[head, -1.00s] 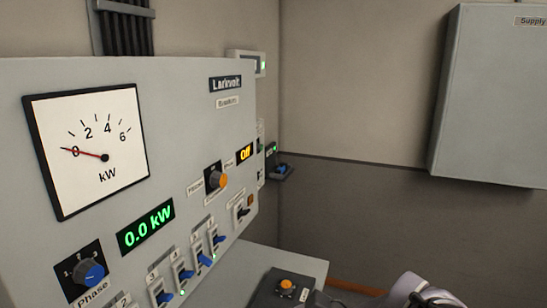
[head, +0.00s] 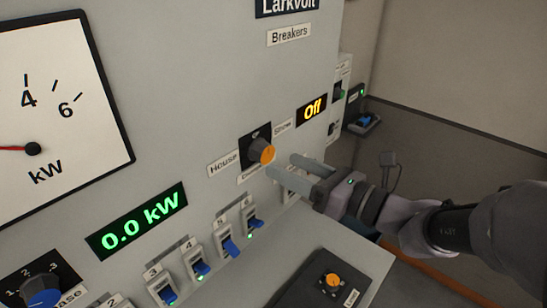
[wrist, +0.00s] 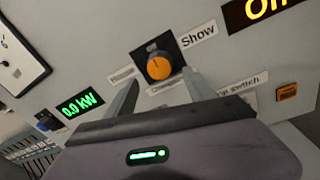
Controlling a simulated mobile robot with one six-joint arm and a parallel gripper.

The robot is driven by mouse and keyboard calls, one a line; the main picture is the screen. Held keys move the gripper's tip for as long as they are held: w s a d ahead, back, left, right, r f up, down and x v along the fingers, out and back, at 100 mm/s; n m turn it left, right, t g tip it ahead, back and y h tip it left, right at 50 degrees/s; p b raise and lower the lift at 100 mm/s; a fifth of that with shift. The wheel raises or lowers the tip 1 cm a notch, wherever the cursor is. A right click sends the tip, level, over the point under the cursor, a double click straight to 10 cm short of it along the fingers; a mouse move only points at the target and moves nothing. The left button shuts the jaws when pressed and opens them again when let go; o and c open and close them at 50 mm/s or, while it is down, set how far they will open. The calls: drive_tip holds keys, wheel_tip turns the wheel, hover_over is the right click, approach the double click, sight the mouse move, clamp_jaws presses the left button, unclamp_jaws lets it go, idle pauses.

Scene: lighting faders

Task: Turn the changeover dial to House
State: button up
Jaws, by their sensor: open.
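The changeover dial (head: 262,152) is an orange-faced knob on a black square plate, set in the grey panel. A House label (head: 223,164) is to its left and a Show label (head: 282,126) to its right; a label below is partly hidden. In the wrist view the knob (wrist: 158,67) sits between and just beyond the fingertips (wrist: 160,79), apparently not gripped. Its exact setting is hard to read.
Blue breaker switches (head: 229,245) stand below the dial. The kW meter (head: 60,110) and green 0.0 kW display (head: 138,219) are to the left. A dark box with an orange button (head: 332,280) sits on the ledge below. An orange switch (wrist: 288,93) is to the right.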

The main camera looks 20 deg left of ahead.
sight(269, 157)
drive_tip(key=x, duration=0.5)
drive_tip(key=shift+a, duration=0.1)
drive_tip(key=c, duration=1.4)
drive_tip(key=shift+o, duration=0.2)
